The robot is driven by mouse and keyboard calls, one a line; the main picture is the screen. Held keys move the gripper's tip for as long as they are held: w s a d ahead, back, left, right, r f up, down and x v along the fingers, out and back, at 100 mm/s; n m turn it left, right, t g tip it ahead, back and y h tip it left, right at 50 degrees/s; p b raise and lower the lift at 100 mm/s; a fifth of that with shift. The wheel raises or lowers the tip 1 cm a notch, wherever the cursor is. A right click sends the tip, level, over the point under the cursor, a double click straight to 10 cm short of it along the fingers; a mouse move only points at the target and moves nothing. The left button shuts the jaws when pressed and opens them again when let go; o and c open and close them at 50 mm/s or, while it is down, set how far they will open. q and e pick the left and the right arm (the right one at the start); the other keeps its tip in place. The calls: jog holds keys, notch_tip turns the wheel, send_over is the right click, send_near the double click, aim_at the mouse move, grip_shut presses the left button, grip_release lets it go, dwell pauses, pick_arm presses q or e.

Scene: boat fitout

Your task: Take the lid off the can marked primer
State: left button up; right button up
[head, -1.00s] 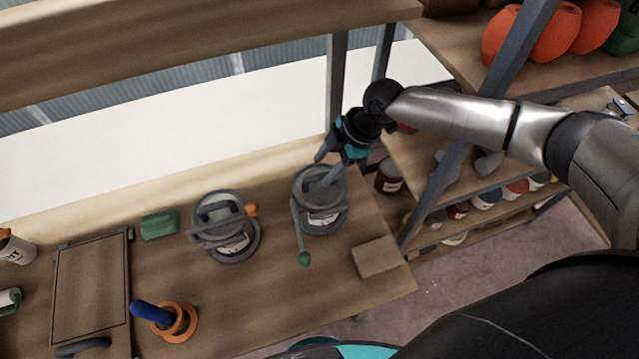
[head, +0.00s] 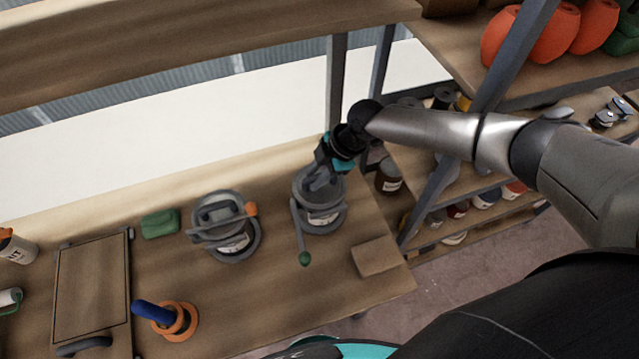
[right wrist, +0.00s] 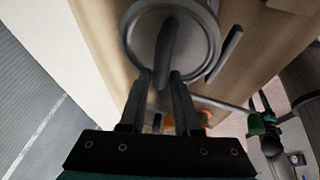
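Two grey lidded cans stand on the wooden bench in the head view: a right can (head: 322,218) and a left can (head: 232,245). Both have pale labels whose words I cannot read. My right gripper (head: 318,182) is over the right can's lid, pointing down. In the right wrist view, the lid (right wrist: 190,45) carries a dark upright handle (right wrist: 168,50). My right gripper (right wrist: 160,75) has its fingers apart, with the handle's near end between their tips. The lid is on the can. My left gripper is not in view.
A wooden block (head: 376,257) sits at the bench's right end. A green block (head: 159,223) and an orange ring (head: 185,322) are farther left. A shelf post (head: 432,185) stands right.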

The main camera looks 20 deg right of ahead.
grip_shut()
dwell(1.0)
